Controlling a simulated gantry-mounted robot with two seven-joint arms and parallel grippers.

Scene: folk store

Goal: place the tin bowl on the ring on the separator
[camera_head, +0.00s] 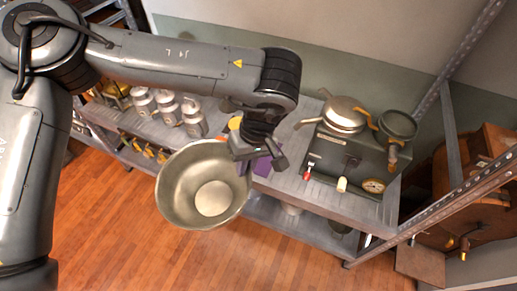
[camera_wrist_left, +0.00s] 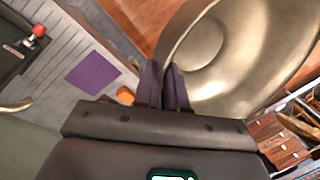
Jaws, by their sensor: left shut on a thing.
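The tin bowl (camera_head: 177,189) is a wide, round metal bowl, tilted with its inside facing up. My left gripper (camera_head: 246,166) is shut on its right rim and holds it at the front of the metal shelf. In the left wrist view, the two dark fingers (camera_wrist_left: 164,88) meet the edge of the bowl (camera_wrist_left: 240,55). A grey box-like appliance (camera_head: 325,157) with a dial stands to the right of the gripper. My right gripper is not in view.
Several metal cans (camera_head: 192,117) stand on the shelf at the left. A purple square (camera_head: 263,165) lies on the shelf (camera_head: 343,205). A slanted metal post (camera_head: 460,193) stands at the right.

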